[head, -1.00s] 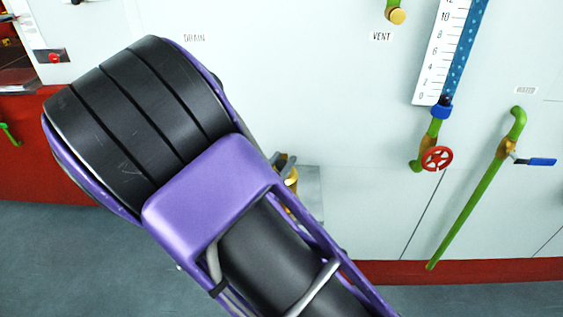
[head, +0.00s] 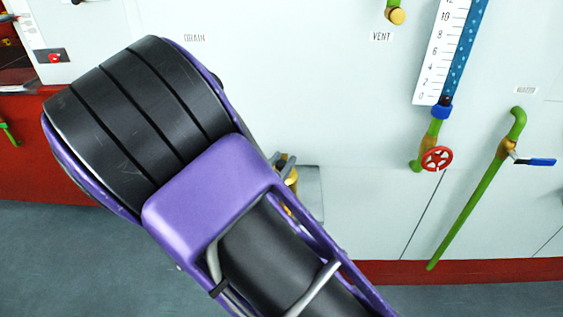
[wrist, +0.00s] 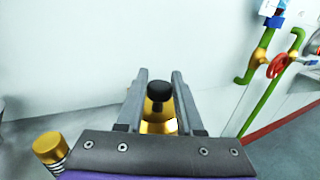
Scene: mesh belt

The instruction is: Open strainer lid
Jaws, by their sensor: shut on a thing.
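My gripper (wrist: 160,77) shows in the wrist view with its two grey fingers on either side of a black knob (wrist: 159,92). It is shut on this knob. The brass strainer (wrist: 157,116) lies below the knob, between the fingers. Most of its body is hidden by the gripper. In the head view, my arm hides most of the strainer, and only a sliver of brass (head: 292,176) shows beside the arm. I cannot tell from these views whether the lid is raised.
A pale wall panel (head: 350,120) stands behind. To the right are a green pipe with a red handwheel (head: 437,158), a gauge (head: 440,55) and a green pipe with a blue lever (head: 536,162). A brass fitting (wrist: 50,147) is at lower left in the wrist view.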

